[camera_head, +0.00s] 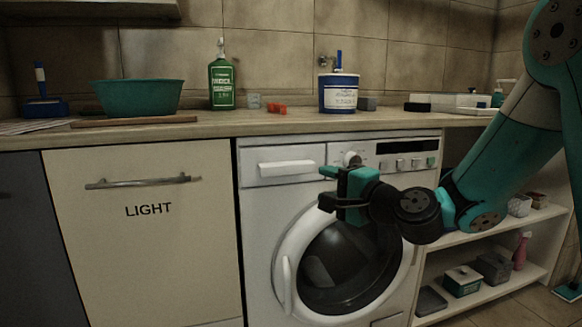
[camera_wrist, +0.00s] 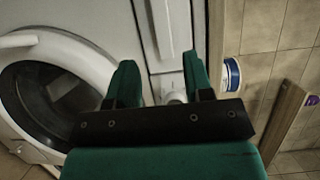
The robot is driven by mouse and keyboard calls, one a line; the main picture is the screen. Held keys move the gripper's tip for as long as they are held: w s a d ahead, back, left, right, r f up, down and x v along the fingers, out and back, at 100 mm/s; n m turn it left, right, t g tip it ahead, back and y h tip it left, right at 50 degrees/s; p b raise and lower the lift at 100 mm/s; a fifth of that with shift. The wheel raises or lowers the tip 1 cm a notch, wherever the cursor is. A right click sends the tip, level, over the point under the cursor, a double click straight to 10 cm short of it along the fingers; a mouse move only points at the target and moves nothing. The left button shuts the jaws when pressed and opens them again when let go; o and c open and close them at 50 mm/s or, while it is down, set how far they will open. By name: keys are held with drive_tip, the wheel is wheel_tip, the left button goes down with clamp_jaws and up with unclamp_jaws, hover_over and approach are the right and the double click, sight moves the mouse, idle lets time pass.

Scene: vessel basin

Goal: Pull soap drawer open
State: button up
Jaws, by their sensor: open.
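The soap drawer (camera_head: 281,173) is at the upper left of the white washing machine's front panel. Its pale bar handle (camera_head: 287,168) runs across it, and the drawer looks flush with the panel. My gripper (camera_head: 326,186) is in front of the machine, just right of the drawer and slightly below its handle, apart from it. In the wrist view my gripper (camera_wrist: 160,72) shows two green fingers spread with nothing between them. Part of the drawer front (camera_wrist: 170,35) shows beyond the fingertips at the top.
The round washer door (camera_head: 345,265) is shut below. A dial (camera_head: 352,159) is close behind my gripper. The counter (camera_head: 300,122) above holds a green bottle (camera_head: 222,82), a teal basin (camera_head: 138,97) and a blue-white tub (camera_head: 338,94). A cabinet marked LIGHT (camera_head: 145,250) stands left.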

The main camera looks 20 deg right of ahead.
sight(289, 172)
drive_tip(key=p+x, duration=0.1)
drive_tip(key=x, duration=1)
drive_tip(key=shift+w+a+p, duration=0.15)
drive_tip(key=shift+w+p, duration=0.15)
drive_tip(key=shift+w, duration=0.1)
drive_tip(key=shift+f, duration=0.15)
clamp_jaws()
